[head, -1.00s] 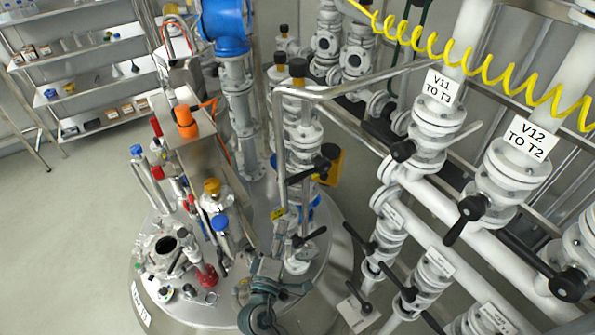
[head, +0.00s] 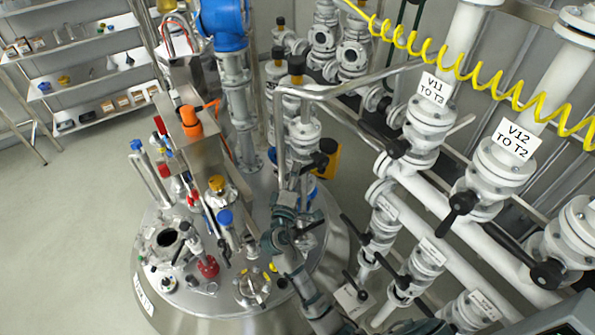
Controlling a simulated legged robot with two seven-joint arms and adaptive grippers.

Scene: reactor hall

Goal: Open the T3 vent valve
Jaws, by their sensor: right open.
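The steel reactor vessel lid (head: 190,225) fills the lower middle of the head view, crowded with fittings. My right gripper (head: 284,222) is open above the lid's right side; its arm comes up from the bottom. It overlaps in the picture a black lever handle (head: 309,227) at the foot of a valve column (head: 302,132). Whether they touch I cannot tell. Another black-handled valve (head: 319,161) sits higher on that column. No T3 vent label is readable, so I cannot tell which valve it is. My left gripper is not in view.
White pipes with black-handled valves stand at the right, labelled V11 TO T3 (head: 435,89) and V12 TO T2 (head: 515,139). A bent steel rail (head: 345,90) passes above the column. A yellow coiled hose (head: 470,70) hangs above. Floor at left (head: 70,220) is clear.

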